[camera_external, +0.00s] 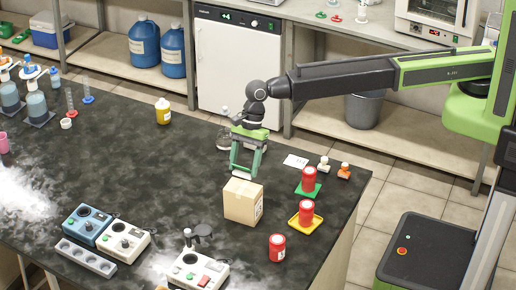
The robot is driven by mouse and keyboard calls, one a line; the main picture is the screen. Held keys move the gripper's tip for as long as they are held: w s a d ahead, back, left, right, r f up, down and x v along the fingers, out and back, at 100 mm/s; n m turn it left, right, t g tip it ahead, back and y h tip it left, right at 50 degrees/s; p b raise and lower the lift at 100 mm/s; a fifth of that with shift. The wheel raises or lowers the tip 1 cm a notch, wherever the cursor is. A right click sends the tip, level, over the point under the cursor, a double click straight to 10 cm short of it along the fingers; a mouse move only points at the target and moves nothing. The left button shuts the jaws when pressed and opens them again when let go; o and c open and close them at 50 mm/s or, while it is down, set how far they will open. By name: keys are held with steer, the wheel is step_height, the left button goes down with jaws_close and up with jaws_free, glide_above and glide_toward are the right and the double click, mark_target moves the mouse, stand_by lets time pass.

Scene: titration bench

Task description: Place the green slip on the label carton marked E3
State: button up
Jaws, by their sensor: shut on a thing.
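My gripper (244,168) hangs pointing down over the back edge of a brown carton (241,206). Its fingers are shut on a thin green piece, which looks like the green slip (242,169), seen nearly edge-on and partly blended with the green fingers. A small pale strip shows just under the fingertips; whether it touches the carton I cannot tell. The carton stands upright on the dark bench, with a pale label on its right side; its marking is too small to read.
Right of the carton, red jars stand on a green square (315,193) and a yellow square (294,222). Another red jar (277,248) stands in front. A white card (295,161) and small stoppers lie behind. Stirrer units (123,241) fill the front left. The bench's middle left is clear.

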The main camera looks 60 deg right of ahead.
mark_target(244, 175)
steer(key=shift+s+a+f, duration=0.1)
steer(key=shift+a+f, duration=0.1)
steer(key=shift+a, duration=0.2)
step_height(244, 175, down, 4)
steer(key=b, duration=0.4)
steer(key=shift+f, duration=0.2)
steer(key=shift+d+r, duration=0.1)
steer(key=shift+r, duration=0.15)
steer(key=shift+f, duration=0.15)
steer(key=o, duration=1.3)
steer(key=shift+o, duration=0.2)
steer(key=shift+r+p, duration=0.45)
steer(key=shift+r, duration=0.05)
steer(key=p+v, duration=1)
steer(key=v, duration=0.1)
steer(key=shift+d+r, duration=0.15)
steer(key=shift+d, duration=0.1)
